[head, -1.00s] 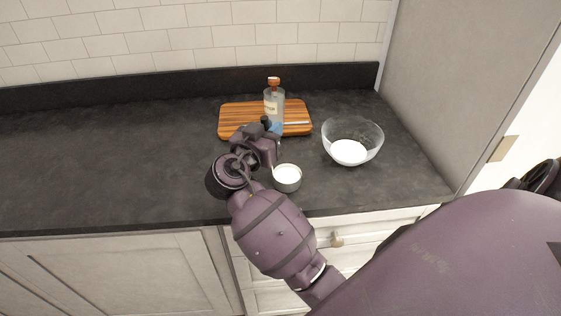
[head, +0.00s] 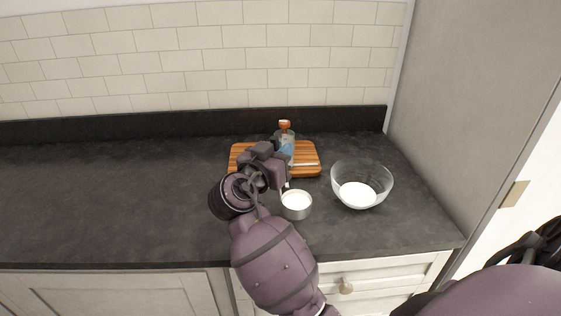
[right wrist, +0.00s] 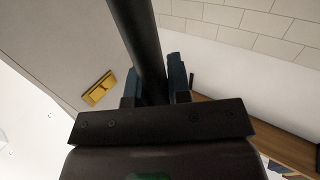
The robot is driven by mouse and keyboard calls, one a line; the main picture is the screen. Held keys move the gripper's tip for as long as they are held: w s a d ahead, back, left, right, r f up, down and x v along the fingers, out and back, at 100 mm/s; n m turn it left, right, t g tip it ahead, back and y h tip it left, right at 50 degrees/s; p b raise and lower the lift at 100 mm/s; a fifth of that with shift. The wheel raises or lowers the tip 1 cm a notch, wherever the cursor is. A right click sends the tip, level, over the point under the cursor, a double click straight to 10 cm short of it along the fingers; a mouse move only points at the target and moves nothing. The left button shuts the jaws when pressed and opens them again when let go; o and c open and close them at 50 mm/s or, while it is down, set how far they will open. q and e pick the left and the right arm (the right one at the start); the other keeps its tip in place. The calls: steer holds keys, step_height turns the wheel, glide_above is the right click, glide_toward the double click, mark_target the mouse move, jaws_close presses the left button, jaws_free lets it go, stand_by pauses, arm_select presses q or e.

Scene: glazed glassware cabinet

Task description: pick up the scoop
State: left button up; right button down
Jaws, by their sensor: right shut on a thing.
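The scoop (head: 296,205) shows in the head view as a round metal cup with white contents, upright, left of the glass bowl. My right gripper (head: 287,148) is behind the cup in the picture, its blue fingertips in front of the bottle. In the right wrist view my right gripper (right wrist: 158,78) is shut on a dark rod, which I take for the scoop's handle (right wrist: 140,35). My arm hides most of the handle in the head view. The cup appears raised above the counter. My left gripper is not in view.
A glass bowl (head: 345,177) with white contents stands on the dark counter (head: 110,205). A bottle (head: 285,126) stands at the striped wooden board (head: 308,168). A tall panel (head: 460,100) bounds the right side. The left counter is clear.

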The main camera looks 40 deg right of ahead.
step_height(320, 180, up, 14)
steer(key=shift+p, duration=0.45)
stand_by(0.7)
steer(key=shift+r, duration=0.25)
steer(key=shift+a, duration=0.1)
stand_by(0.6)
